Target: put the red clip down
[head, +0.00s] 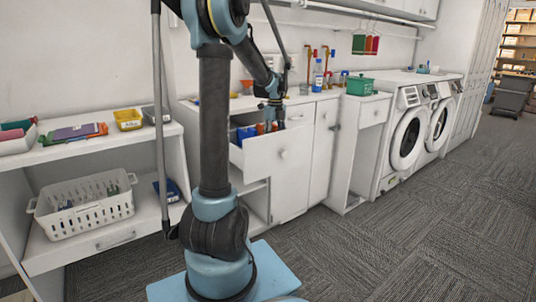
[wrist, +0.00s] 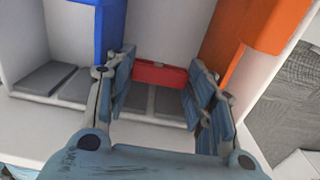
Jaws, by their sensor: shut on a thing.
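My gripper (wrist: 160,82) is shut on the red clip (wrist: 160,74) in the wrist view. The clip is a small red block lying crosswise between the two fingertips. Below it in that view are white drawer walls and flat grey pieces; I cannot tell whether the clip touches them. In the head view my gripper (head: 271,112) is low over the open white drawer (head: 283,158), with its fingers partly hidden. The clip cannot be made out there.
A blue thing (wrist: 108,25) stands left of the clip and an orange thing (wrist: 248,45) right of it, both close to my fingers. The counter holds bottles (head: 318,78) and a green box (head: 360,85). Shelves with a white basket (head: 85,212) stand at left.

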